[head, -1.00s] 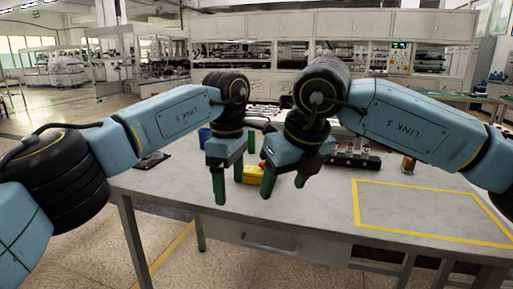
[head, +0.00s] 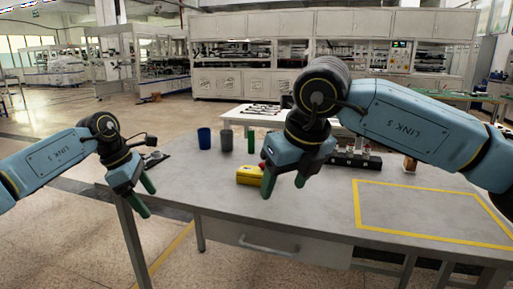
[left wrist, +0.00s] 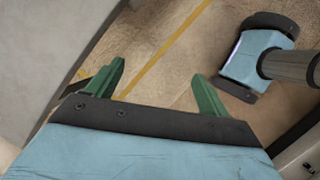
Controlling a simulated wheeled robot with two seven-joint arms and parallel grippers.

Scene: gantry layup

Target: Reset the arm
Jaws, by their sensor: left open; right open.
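My left gripper (head: 146,199) hangs at the table's left edge in the head view, its green fingers apart and empty. In the left wrist view its two fingers (left wrist: 160,85) are spread with only floor between them. My right gripper (head: 284,184) is open and empty above the middle of the table (head: 230,205), its fingers pointing down. It is in front of a yellow box with a red knob (head: 249,175) and partly covers it.
A blue cup (head: 204,138), a grey cup (head: 226,139) and a green cylinder (head: 251,141) stand at the table's back. A dark rack (head: 352,160) and a brown cylinder (head: 410,164) are further right. The yellow-taped area (head: 430,210) is empty.

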